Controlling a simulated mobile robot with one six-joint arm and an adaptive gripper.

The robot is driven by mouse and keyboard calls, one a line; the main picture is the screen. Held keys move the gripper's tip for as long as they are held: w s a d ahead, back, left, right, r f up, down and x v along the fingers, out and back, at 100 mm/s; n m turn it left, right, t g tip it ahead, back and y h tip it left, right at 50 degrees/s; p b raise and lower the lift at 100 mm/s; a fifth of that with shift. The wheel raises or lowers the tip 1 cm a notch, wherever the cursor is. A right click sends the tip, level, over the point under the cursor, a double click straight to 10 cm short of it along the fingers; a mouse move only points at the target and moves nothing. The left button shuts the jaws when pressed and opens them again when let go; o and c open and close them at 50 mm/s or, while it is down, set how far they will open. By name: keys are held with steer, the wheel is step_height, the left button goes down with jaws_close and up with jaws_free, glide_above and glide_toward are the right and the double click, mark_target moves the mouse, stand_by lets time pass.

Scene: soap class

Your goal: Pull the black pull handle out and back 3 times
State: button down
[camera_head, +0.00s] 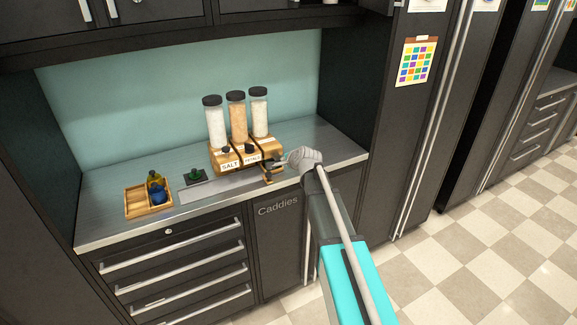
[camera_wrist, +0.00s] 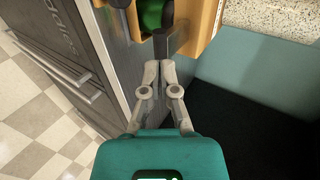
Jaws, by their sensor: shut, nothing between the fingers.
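A wooden dispenser (camera_head: 220,158) with three clear, black-capped cylinders stands on the metal counter. Labels show on its front, one reading SALT; the rightmost part is partly hidden by my gripper. Black knobs show on its front, and a black pull handle (camera_head: 268,168) is at the right end. In the wrist view the dark handle (camera_wrist: 164,45) juts from the wooden block (camera_wrist: 203,20) beside a green part (camera_wrist: 151,12). My gripper (camera_wrist: 165,64) is shut and empty, fingertips right at the handle's end; I cannot tell whether they touch. In the head view my gripper (camera_head: 280,162) is at the dispenser's right side.
A wooden tray (camera_head: 134,205) with small bottles and a green item on a dark pad (camera_head: 194,177) stand left on the counter (camera_head: 110,192). Drawers (camera_head: 175,262) and a Caddies cabinet (camera_head: 280,245) are below. A tall dark cabinet (camera_head: 385,140) stands right of the counter.

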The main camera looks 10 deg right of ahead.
mark_target(276, 155)
steer(key=shift+w+a+f, duration=0.2)
steer(key=shift+w+f, duration=0.2)
steer(key=shift+w, duration=0.2)
steer(key=w, duration=0.1)
steer(key=w+a, duration=0.1)
steer(key=w, duration=0.1)
steer(key=shift+w, duration=0.25)
steer(key=shift+r, duration=0.15)
steer(key=shift+s+r, duration=0.1)
steer(key=shift+r, duration=0.05)
steer(key=shift+s+r+p, duration=0.25)
steer(key=shift+s+p, duration=0.1)
steer(key=shift+s, duration=0.05)
steer(key=p+v, duration=0.6)
steer(key=v, duration=0.7)
steer(key=shift+f+p, duration=0.15)
steer(key=shift+p, duration=0.25)
steer(key=c, duration=1.4)
jaws_free()
steer(key=shift+s, duration=0.1)
